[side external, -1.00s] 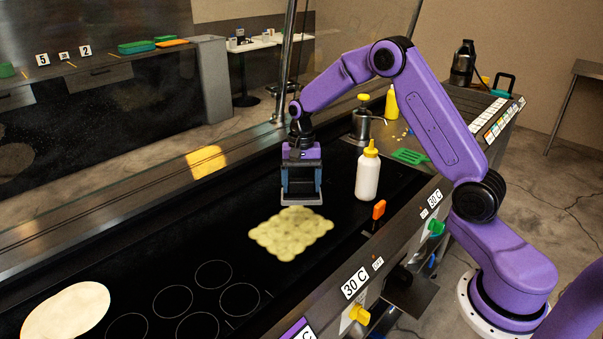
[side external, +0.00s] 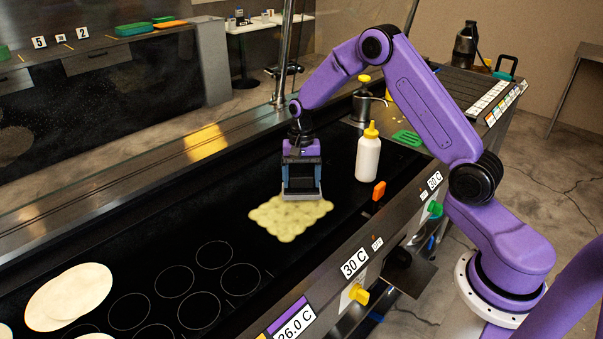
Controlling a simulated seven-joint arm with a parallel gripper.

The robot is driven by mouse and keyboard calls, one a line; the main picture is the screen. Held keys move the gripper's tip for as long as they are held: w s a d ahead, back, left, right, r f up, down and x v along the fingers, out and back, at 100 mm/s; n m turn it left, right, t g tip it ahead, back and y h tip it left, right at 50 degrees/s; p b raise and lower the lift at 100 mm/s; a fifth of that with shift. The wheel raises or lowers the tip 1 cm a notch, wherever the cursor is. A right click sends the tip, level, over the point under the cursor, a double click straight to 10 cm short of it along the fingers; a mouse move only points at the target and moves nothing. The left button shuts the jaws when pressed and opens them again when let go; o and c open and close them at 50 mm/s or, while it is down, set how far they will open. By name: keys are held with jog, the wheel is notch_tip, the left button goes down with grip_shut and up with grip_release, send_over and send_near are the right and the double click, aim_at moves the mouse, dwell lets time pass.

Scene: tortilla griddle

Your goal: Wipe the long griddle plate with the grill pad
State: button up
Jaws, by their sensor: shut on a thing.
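The long griddle plate (side external: 215,190) is black and runs diagonally across the side external view. A lumpy, pale yellow-green patch (side external: 288,218) lies on it near the middle. My gripper (side external: 302,182) points down over the plate at the far edge of this patch. It is shut on the grill pad (side external: 302,197), which shows as a thin grey slab below the fingers. The pad overlaps the patch's far edge in the picture. I cannot tell whether it presses on the plate.
A white squeeze bottle with a yellow cap (side external: 368,157), an orange item (side external: 379,191) and a green slotted turner (side external: 407,138) are to the right. Pale tortillas (side external: 68,297) lie at the lower left, beside several white outlined circles.

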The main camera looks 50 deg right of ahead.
jog(key=shift+f, duration=0.65)
dwell(0.6)
jog(key=shift+s+a+f, duration=0.1)
jog(key=shift+a, duration=1.15)
jog(key=shift+a+f, duration=0.1)
jog(key=shift+a, duration=1.1)
jog(key=shift+d, duration=0.35)
jog(key=shift+s+a, duration=0.1)
jog(key=shift+a, duration=0.25)
jog(key=shift+d, duration=0.25)
jog(key=shift+s, duration=0.1)
jog(key=shift+s+d+r, duration=0.15)
jog(key=shift+s+d, duration=1.5)
jog(key=shift+s, duration=0.1)
